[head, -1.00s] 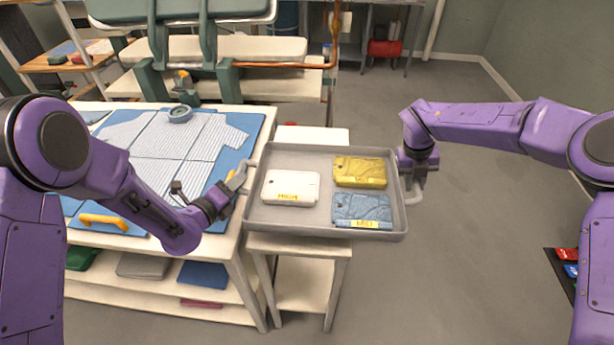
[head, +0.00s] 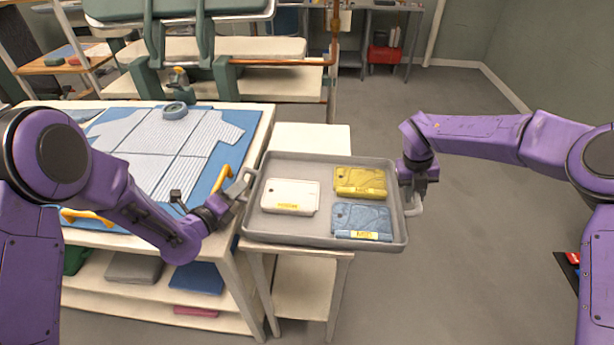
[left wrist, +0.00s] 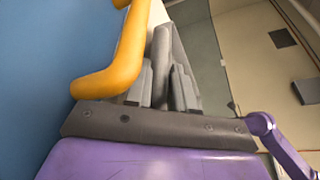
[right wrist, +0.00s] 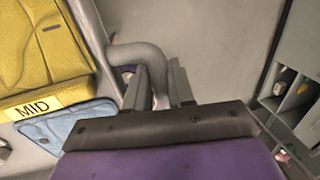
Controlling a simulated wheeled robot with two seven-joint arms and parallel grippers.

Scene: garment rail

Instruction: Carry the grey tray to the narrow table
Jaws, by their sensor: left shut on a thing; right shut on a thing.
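The grey tray (head: 290,232) is in the middle of the head view, over the near part of the narrow table (head: 312,137). I cannot tell whether it touches the tabletop. It holds a white folded garment (head: 291,194), a yellow one (head: 360,181) and a blue one (head: 362,219), each with a yellow label. My left gripper (head: 238,187) is shut on the tray's left handle, also visible in the left wrist view (left wrist: 162,60). My right gripper (head: 413,195) is shut on the right handle, which shows in the right wrist view (right wrist: 140,55).
A larger table (head: 255,150) with a blue board and striped shirt pieces stands close left of the narrow table. A yellow handle (left wrist: 110,75) is beside my left gripper. A copper rail (head: 285,62) and shelving stand behind. Grey floor at right is open.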

